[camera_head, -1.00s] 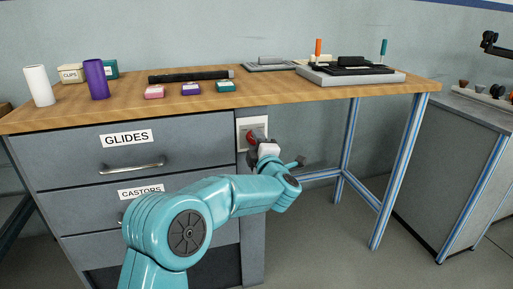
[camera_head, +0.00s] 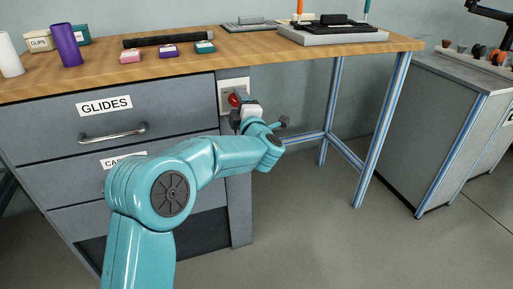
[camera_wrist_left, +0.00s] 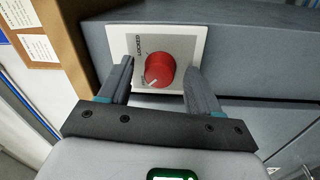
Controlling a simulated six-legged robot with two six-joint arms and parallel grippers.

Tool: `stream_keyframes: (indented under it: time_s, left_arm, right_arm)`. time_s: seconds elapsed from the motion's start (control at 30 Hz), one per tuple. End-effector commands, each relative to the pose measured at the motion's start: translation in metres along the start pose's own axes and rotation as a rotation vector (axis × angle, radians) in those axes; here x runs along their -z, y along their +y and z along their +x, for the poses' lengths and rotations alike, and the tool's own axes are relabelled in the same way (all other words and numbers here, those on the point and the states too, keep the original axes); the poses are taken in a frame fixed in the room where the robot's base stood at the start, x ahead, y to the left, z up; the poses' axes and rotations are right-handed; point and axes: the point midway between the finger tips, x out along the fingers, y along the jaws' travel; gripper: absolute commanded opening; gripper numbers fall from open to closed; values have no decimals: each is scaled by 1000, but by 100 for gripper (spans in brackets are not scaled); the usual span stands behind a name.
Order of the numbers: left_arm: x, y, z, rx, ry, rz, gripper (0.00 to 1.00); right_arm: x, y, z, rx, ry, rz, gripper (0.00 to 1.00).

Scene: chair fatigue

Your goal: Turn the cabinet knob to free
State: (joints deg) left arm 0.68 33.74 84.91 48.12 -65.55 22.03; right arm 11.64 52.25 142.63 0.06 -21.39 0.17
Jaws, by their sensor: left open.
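A white pointer line on the knob faces the lower left in the left wrist view, away from the LOCKED word. A second small label by it is too small to read. My left gripper (camera_wrist_left: 158,66) is open, with one finger on each side of the knob; a gap shows on both sides. In the head view the knob (camera_head: 235,99) is partly hidden behind the gripper (camera_head: 240,112). My right gripper is not in view.
The knob plate is on the narrow panel right of the drawers marked GLIDES (camera_head: 105,106) and CASTORS. The wooden bench top (camera_head: 225,58) overhangs above, with small boxes, a purple cylinder (camera_head: 66,45) and a black bar on it. Free space lies under the bench to the right.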

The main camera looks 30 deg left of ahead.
Motion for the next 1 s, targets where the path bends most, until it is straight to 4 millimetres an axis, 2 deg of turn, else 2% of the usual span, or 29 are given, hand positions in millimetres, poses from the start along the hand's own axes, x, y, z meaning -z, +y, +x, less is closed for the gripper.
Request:
stream_keyframes:
  time_s: [0.17, 1.0]
  left_arm:
    - [1, 5, 0, 0, -8, 95, 63]
    - [6, 8, 1, -15, -92, 1170, 63]
  right_arm:
    - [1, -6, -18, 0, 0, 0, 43]
    - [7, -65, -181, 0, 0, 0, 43]
